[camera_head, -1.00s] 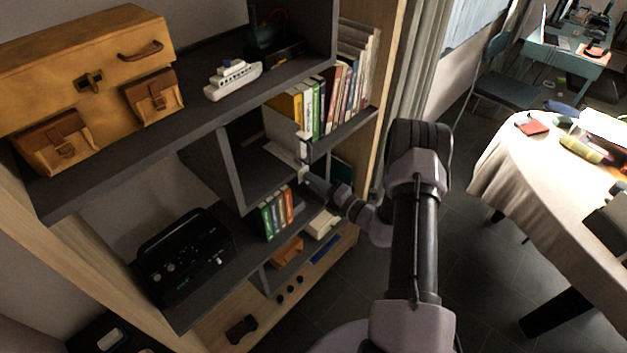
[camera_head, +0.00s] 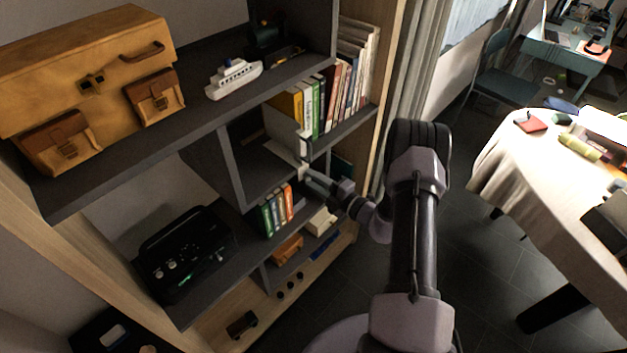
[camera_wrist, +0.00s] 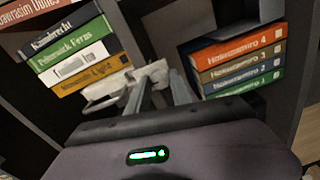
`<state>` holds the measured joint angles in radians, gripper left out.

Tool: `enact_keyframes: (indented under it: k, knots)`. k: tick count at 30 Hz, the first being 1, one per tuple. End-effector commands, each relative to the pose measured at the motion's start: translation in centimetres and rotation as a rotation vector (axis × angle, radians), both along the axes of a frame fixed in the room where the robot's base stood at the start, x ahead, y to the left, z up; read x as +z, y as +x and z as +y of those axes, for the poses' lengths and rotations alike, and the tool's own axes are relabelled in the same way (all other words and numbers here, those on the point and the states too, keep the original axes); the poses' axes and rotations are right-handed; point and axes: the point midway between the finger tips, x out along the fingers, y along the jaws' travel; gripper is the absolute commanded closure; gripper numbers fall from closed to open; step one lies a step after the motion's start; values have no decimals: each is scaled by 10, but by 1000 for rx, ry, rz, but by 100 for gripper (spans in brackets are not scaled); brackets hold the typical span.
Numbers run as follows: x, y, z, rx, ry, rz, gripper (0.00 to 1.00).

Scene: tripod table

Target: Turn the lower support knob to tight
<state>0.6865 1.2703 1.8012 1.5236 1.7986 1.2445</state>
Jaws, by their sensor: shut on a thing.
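A small pale grey-white piece (camera_wrist: 152,73) sits at my fingertips in the wrist view, in front of the shelf unit. It may be the knob, but its shape is too unclear to tell. My gripper (camera_wrist: 158,85) is shut on it, its two grey fingers reaching up from the dark palm. In the head view my gripper (camera_head: 308,173) is at the front edge of the shelf divider, beside a narrow white upright part (camera_head: 303,148). The fingertips are small there and the contact is hard to see. I cannot make out a tripod or any tightness mark.
Upright books (camera_head: 312,106) stand just above my gripper, and more books (camera_head: 277,211) stand below left. The shelf boards and divider (camera_head: 232,165) are close around it. A black radio (camera_head: 187,255) is lower left.

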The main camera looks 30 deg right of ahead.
Motion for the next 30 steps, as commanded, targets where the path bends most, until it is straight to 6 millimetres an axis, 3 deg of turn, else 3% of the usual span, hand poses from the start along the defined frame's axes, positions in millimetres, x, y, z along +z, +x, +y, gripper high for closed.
enact_keyframes:
  k: [5, 6, 9, 20, 23, 30]
  knots:
    - [-1, 0, 0, 0, 1, 1, 100]
    - [-1, 0, 0, 0, 1, 1, 67]
    - [-1, 0, 0, 0, 1, 1, 52]
    - [0, -5, -2, -1, 0, 1, 52]
    - [1, -21, -9, -3, 0, 3, 52]
    - [6, -93, -38, -8, 2, 1, 52]
